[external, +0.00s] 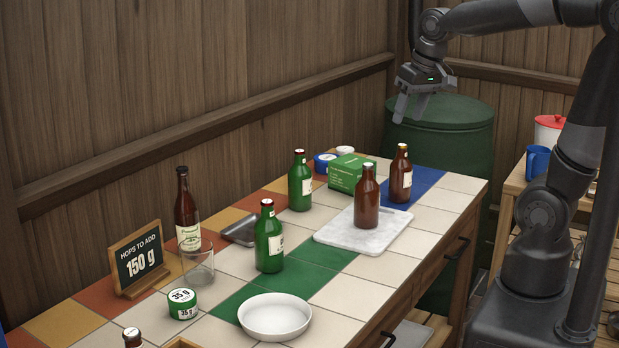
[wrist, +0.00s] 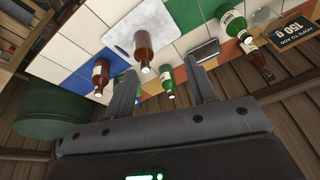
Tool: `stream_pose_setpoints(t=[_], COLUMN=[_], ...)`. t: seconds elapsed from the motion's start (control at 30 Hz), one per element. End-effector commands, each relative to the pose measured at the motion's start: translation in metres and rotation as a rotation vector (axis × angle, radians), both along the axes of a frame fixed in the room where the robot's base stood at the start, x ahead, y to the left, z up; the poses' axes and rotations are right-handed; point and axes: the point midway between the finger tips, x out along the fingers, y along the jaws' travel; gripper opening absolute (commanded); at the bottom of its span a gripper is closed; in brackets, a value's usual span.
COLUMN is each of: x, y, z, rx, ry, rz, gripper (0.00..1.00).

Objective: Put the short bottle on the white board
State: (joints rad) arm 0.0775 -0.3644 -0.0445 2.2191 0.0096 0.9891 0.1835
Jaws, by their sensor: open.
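The white board (external: 335,237) is a pale marbled slab on the tiled counter; it also shows in the wrist view (wrist: 118,43). A brown bottle without a visible label (external: 367,205) stands upright on it. Another brown bottle (external: 400,178), with a pale label, stands behind the board, off it. Two green bottles (external: 300,186) (external: 269,244) stand left of the board. A slim brown bottle (external: 186,215) stands farther left. I cannot tell surely which is the short bottle. My gripper (external: 409,116) is open and empty, high above the counter's far end, touching no bottle.
A green box (external: 350,173) stands near the far bottles. A glass (external: 198,266), a sign (external: 138,259), a tin (external: 183,304), a grey tray (external: 240,230) and a white bowl (external: 275,317) occupy the near left. A large green barrel (external: 455,135) stands beyond the counter.

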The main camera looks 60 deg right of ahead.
Motion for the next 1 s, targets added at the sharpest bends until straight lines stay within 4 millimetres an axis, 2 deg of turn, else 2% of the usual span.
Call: stream_pose_setpoints(t=[0.03, 0.2, 0.4, 0.6, 1.0], x=[-0.016, -0.059, -0.091, -0.101, -0.1], y=[0.008, 0.026, 0.038, 0.041, 0.041], z=[0.002, -0.002, -0.011, -0.016, -0.015], rx=[-0.012, -0.055, -0.096, -0.109, -0.108], ry=[-0.029, -0.11, -0.172, -0.191, -0.19], rz=[0.039, 0.162, 0.26, 0.29, 0.289], gripper=[0.51, 0.51, 0.51, 0.51, 0.51])
